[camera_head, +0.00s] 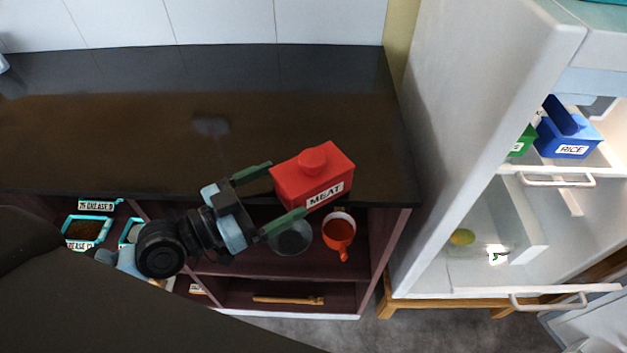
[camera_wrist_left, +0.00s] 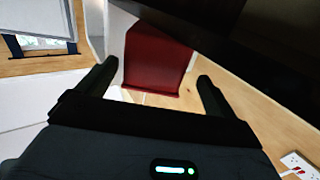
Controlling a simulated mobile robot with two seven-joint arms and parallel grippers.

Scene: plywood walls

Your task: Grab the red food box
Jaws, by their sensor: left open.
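The red food box (camera_head: 312,178), labelled MEAT, sits at the front edge of the dark countertop, near its right end. It has a round red knob on top. My left gripper (camera_head: 283,193) is open, with its green fingers at the left side of the box, one toward the back and one toward the front. In the left wrist view the red box (camera_wrist_left: 157,62) lies ahead between the two dark fingertips (camera_wrist_left: 155,72). I cannot tell whether either finger touches it. My right gripper is not in view.
The dark countertop (camera_head: 120,130) is clear to the left. Below it, open shelves hold a red mug (camera_head: 339,232) and a wooden utensil (camera_head: 288,300). At right, an open white fridge (camera_head: 480,110) holds a blue RICE box (camera_head: 568,135) and a green box (camera_head: 524,141).

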